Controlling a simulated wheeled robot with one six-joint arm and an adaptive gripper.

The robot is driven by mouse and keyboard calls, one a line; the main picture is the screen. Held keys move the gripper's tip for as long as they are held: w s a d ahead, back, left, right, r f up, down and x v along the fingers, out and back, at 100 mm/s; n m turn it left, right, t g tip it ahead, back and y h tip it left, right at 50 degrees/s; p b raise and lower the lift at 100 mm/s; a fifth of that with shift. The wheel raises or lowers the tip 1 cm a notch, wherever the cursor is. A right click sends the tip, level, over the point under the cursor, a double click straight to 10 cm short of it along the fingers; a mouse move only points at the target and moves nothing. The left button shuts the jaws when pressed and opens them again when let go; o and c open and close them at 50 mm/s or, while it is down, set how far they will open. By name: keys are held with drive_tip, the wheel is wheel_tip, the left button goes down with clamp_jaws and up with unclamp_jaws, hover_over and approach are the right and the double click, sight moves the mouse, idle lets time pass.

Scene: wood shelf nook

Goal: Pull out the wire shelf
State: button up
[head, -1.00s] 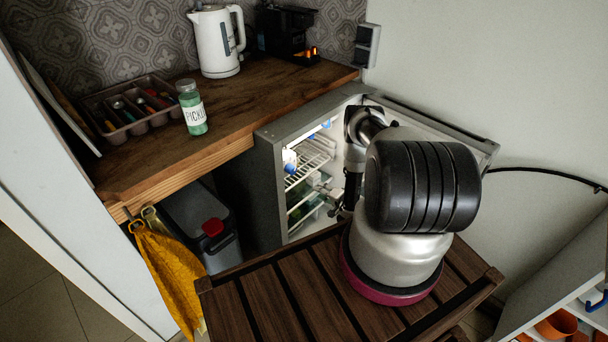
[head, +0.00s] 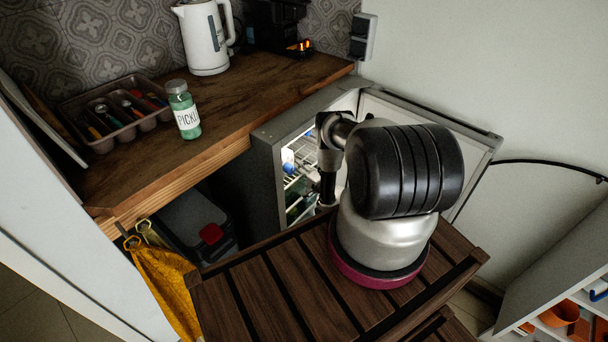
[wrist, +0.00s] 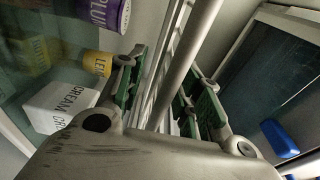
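The wire shelf (head: 297,181) shows as pale bars inside the open fridge in the head view, partly hidden by my arm. In the wrist view its bars (wrist: 182,60) run up between my two fingers. My gripper (wrist: 165,82) has dark green finger pads, one on each side of the bars. The fingers stand apart with a gap around the bars, and I see no clear clamping contact.
The fridge door (head: 440,130) stands open at the right. Plum (wrist: 105,12), lemon (wrist: 98,64) and cream (wrist: 62,106) containers lie close left of my gripper. A blue item (wrist: 279,139) is at lower right. The counter (head: 235,105) holds a pickle jar (head: 183,110) and kettle (head: 205,38).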

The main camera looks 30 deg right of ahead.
drive_tip(key=shift+x, duration=0.8)
clamp_jaws()
drive_tip(key=d+v, duration=0.1)
drive_tip(key=v, duration=0.9)
drive_tip(key=shift+w, duration=0.2)
drive_tip(key=shift+d+r, duration=0.1)
drive_tip(key=d+v, duration=0.1)
drive_tip(key=v, duration=0.9)
drive_tip(key=shift+w, duration=0.15)
drive_tip(key=shift+d+r, duration=0.1)
